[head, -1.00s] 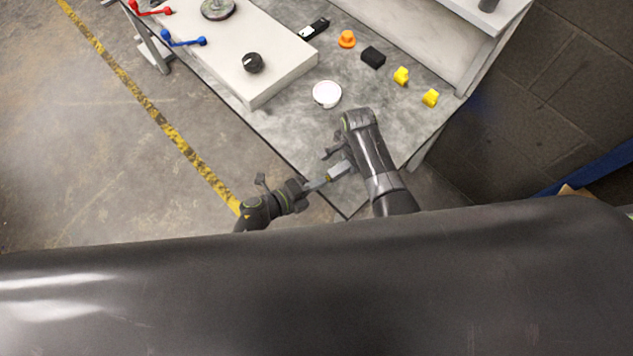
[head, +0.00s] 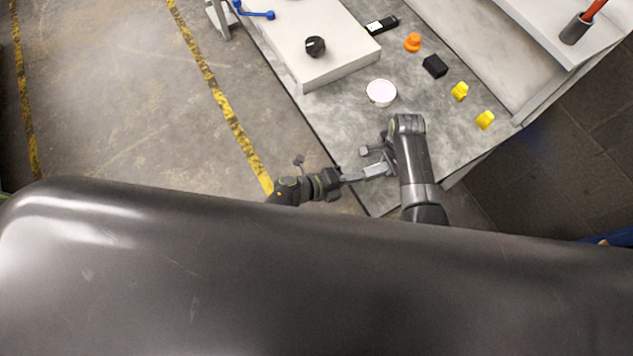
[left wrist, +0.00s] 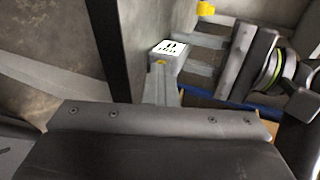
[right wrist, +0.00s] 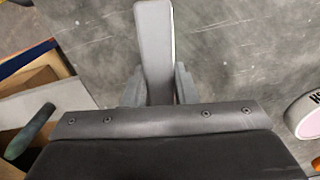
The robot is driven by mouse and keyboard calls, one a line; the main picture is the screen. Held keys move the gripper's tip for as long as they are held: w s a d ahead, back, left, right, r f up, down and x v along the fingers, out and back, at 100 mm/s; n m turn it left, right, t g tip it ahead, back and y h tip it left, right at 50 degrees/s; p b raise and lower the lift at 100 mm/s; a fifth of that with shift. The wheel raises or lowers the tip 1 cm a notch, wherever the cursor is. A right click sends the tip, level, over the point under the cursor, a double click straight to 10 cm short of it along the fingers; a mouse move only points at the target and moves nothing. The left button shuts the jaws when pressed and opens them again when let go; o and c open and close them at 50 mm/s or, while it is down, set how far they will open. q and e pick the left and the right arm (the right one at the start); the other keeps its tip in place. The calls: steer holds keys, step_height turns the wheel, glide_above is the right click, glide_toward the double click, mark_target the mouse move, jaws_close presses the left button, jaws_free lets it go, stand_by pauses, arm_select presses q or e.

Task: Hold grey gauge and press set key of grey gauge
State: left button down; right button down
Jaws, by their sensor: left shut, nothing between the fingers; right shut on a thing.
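The grey gauge (head: 376,169) is in my right gripper (head: 381,160), held above the near corner of the bench. In the left wrist view the gauge (left wrist: 168,48) turns its white display with dark digits toward the camera. A small yellow-orange key (left wrist: 160,62) shows below the display. My left gripper (head: 356,176) is shut and empty, its tips (left wrist: 161,78) right at the key; I cannot tell whether they touch it. In the right wrist view the gauge's grey side (right wrist: 153,45) stands between the fingers, which are shut on it.
The grey bench (head: 335,115) carries a round white-faced object (head: 381,92), a black device (head: 382,24), an orange knob (head: 412,42), a black block (head: 435,66) and two yellow pieces (head: 459,91). A white panel with a black knob (head: 315,46) stands at its left.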

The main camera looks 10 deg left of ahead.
arm_select(q)
steer(key=f+v, duration=0.1)
steer(key=v, duration=1.2)
arm_select(e)
steer(key=shift+d, duration=0.15)
arm_select(q)
steer(key=shift+a+f, duration=0.1)
arm_select(e)
steer(key=c, duration=1.1)
jaws_free()
steer(key=shift+r, duration=0.1)
step_height(320, 180, up, 12)
steer(key=shift+f, duration=0.1)
